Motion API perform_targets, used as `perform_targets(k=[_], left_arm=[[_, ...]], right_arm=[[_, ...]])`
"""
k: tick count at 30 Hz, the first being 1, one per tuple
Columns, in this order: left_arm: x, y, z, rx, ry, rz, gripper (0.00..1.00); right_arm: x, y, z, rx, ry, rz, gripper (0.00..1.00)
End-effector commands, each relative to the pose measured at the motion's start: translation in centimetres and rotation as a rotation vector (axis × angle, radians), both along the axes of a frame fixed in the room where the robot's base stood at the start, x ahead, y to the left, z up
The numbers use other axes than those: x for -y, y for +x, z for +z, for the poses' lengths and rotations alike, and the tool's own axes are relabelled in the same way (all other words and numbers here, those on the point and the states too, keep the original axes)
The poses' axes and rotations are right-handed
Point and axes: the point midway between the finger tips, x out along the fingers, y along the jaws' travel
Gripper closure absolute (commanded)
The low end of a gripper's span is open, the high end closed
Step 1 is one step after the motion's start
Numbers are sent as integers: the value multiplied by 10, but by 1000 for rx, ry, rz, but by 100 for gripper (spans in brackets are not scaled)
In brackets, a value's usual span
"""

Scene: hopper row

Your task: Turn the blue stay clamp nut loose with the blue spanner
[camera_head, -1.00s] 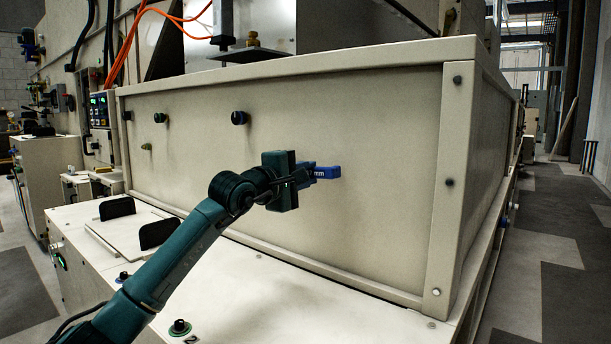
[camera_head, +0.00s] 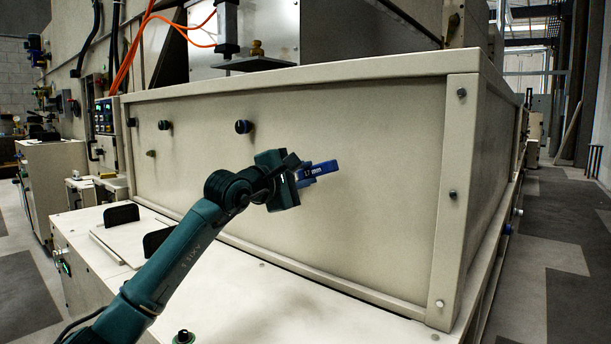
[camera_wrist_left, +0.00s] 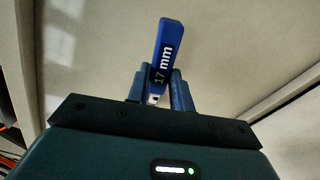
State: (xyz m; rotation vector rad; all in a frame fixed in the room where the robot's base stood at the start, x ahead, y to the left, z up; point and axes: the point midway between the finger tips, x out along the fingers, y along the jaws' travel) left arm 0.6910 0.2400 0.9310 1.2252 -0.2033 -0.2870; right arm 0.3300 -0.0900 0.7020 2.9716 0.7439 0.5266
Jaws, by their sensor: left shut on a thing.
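The blue spanner (camera_head: 322,169), marked "17 mm", is in the jaws of my left gripper (camera_head: 296,176). It sticks out to the right, tilted slightly up, in front of the beige panel. In the left wrist view the spanner (camera_wrist_left: 167,48) stands up between the two fingers (camera_wrist_left: 158,84), which are shut on it. I cannot tell for sure which fitting is the blue stay clamp nut. A dark knob with a bluish face (camera_head: 243,126) is on the panel, up and left of the gripper, apart from the spanner. My right gripper is not in view.
The beige panel (camera_head: 380,150) stands behind the gripper, with a bolted corner post (camera_head: 457,190) at right. Another dark knob (camera_head: 164,125) and a brass fitting (camera_head: 151,153) are further left. Black handles (camera_head: 121,215) stand on the ledge. The ledge (camera_head: 300,300) is largely clear.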

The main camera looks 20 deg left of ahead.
Motion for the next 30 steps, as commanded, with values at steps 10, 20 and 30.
perform_targets(k=[10, 20, 30], left_arm=[[-6, -19, -1, 3, 0, -2, 100], [-14, -44, -1, 2, -1, -3, 100], [-16, -51, -1, 1, -1, -4, 100]], right_arm=[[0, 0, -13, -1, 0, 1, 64], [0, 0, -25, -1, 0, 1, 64], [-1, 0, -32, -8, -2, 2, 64]])
